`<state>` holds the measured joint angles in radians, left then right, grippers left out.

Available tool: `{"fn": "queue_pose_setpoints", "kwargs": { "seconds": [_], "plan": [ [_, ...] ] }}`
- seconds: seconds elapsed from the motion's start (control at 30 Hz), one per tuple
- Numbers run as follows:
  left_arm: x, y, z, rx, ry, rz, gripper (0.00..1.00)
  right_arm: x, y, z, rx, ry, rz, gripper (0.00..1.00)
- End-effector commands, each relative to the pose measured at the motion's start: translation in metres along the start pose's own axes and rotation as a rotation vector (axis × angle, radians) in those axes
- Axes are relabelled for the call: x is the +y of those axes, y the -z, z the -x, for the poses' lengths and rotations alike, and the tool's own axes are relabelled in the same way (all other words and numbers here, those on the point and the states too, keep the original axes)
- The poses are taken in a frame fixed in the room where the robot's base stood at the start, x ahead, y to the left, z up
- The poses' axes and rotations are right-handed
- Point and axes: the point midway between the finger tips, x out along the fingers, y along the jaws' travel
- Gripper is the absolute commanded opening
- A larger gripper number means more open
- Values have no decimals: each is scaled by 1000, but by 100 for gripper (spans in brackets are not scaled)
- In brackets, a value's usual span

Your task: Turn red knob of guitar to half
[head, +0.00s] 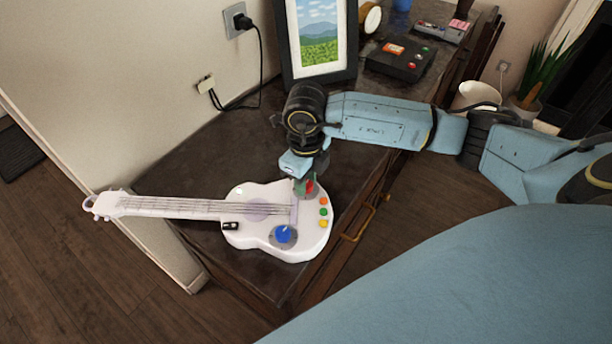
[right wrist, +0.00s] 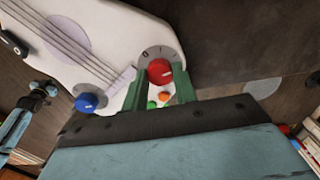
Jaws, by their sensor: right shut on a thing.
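A white toy guitar (head: 259,209) lies on the dark cabinet top, its neck pointing left. Its red knob (head: 310,186) is partly hidden by my right gripper (head: 306,184). In the right wrist view the red knob (right wrist: 160,71) sits on a grey dial with marks, and a "0" shows at the dial's left. The green fingers of my right gripper (right wrist: 160,80) are on either side of the red knob, shut on it. A pale line on the knob points right and slightly up. A blue knob (head: 284,234) is on the guitar's lower body. My left gripper is not in view.
Several small coloured buttons (head: 323,211) run along the guitar's right edge. A framed landscape picture (head: 318,36) stands behind my right arm. A black box with buttons (head: 400,59) is farther back. The cabinet top (head: 195,172) is bare behind the guitar neck.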

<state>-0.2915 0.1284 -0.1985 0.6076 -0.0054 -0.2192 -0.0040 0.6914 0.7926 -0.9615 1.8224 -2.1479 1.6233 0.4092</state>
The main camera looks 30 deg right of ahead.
Motion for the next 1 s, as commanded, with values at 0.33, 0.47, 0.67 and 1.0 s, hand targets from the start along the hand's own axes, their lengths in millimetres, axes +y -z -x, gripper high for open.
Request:
{"fn": "queue_pose_setpoints", "kwargs": {
  "seconds": [0.33, 0.47, 0.67, 1.0],
  "plan": [
    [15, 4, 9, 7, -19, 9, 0, 0, 0, 2, -1, 0, -268, 5],
    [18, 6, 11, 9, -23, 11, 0, 0, 0, 1, -1, 0, -334, 5],
    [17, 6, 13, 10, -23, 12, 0, 0, 0, 1, -1, 0, -396, 5],
    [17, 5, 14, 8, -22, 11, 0, 0, 0, 0, -1, 0, -420, 5]
  ]
}}
